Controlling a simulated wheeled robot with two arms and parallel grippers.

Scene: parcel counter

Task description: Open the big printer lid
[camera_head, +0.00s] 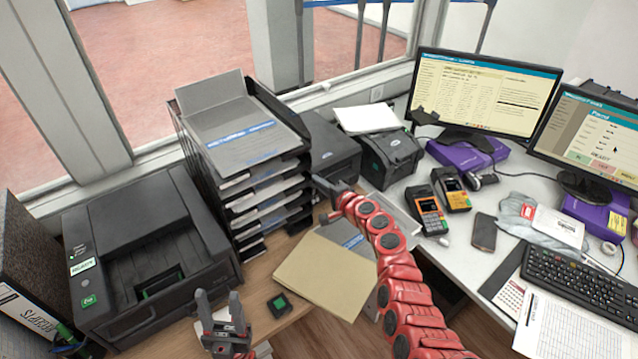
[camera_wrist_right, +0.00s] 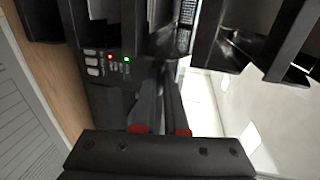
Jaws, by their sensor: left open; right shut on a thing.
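A large black printer (camera_head: 150,255) stands at the far left with its top down. A smaller black boxy printer (camera_head: 335,145) stands right of the tray stack, and its top looks down. My right gripper (camera_head: 325,188) is at the front of this boxy printer. In the right wrist view, my right gripper (camera_wrist_right: 163,98) is shut at a black device with buttons and small red and green lights (camera_wrist_right: 110,65). It appears to grip the lid edge, but the contact is mostly hidden. My left gripper (camera_head: 222,308) is open and empty, in front of the large printer.
A black tray stack (camera_head: 245,165) stands close left of the boxy printer. Another black device (camera_head: 390,160) with paper on top stands to its right. A tan folder (camera_head: 325,275) and a small dark green-marked block (camera_head: 279,305) lie in front. Card terminals (camera_head: 427,210) stand further right.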

